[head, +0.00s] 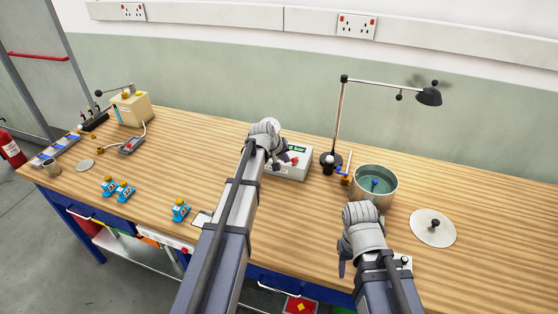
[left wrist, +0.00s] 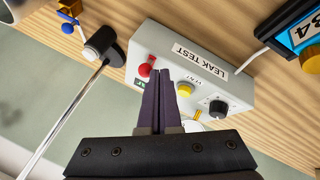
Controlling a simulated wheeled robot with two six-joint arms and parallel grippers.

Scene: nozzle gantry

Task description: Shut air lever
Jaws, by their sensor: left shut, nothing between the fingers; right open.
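A light grey leak-test box (head: 288,172) stands on the bench, partly behind my left arm. A red-knobbed lever (left wrist: 146,69) is on its face, beside a green display; its red knob also shows in the head view (head: 295,161). A blue-handled brass fitting (left wrist: 68,28) lies beyond the stand base. No readable label marks either as the air lever. My left gripper (left wrist: 165,78) is shut and empty, its tips over the box between the red knob and a yellow button (left wrist: 185,90); contact cannot be told. My right gripper (head: 342,268) is open near the bench's front edge, mostly hidden by its wrist.
A metal pot (head: 376,182) and a round lid (head: 433,228) are to the right. A beige device (head: 132,106) is at the far left. The right bench end is clear.

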